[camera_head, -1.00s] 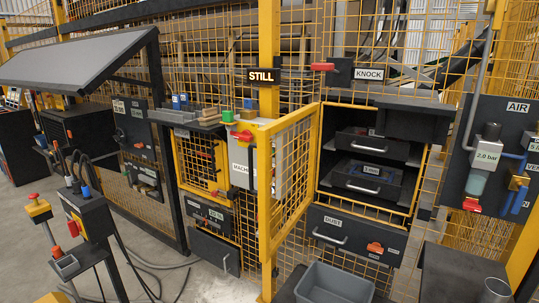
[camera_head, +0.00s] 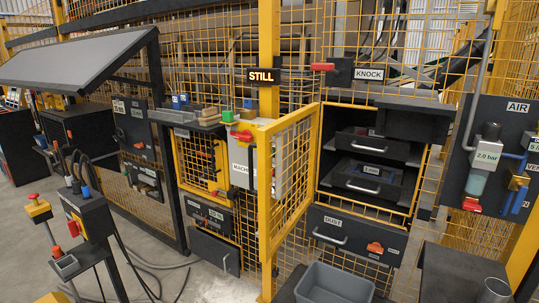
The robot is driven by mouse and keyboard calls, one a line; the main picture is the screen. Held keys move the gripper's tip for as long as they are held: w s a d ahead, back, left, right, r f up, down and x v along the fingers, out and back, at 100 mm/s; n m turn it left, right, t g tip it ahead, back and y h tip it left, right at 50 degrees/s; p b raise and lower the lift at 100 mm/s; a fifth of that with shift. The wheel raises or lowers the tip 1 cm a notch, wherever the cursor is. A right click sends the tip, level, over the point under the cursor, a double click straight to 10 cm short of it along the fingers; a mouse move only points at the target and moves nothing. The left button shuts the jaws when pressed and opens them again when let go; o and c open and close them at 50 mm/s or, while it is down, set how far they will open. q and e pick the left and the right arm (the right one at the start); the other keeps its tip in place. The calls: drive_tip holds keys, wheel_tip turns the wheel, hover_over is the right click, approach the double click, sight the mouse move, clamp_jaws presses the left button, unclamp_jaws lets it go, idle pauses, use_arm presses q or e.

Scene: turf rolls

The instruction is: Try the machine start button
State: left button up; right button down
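A grey-white box with a partly hidden label reading "MACH" (camera_head: 240,165) stands beside the yellow post in the middle. A red handle (camera_head: 243,136) is on its upper front. I cannot tell which part is the start button. A lit sign reading "STILL" (camera_head: 263,76) hangs on the post. At the left, a dark control pedestal (camera_head: 88,213) carries blue and red knobs, and a yellow box (camera_head: 39,211) has a red button on top. Neither of my grippers is in view.
A yellow mesh gate (camera_head: 290,180) stands swung out beside the open cabinet with drawers (camera_head: 370,170). A grey bin (camera_head: 335,285) is at the front. An air panel (camera_head: 505,150) is at the right. Cables lie on the floor at left; some floor (camera_head: 190,280) is clear.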

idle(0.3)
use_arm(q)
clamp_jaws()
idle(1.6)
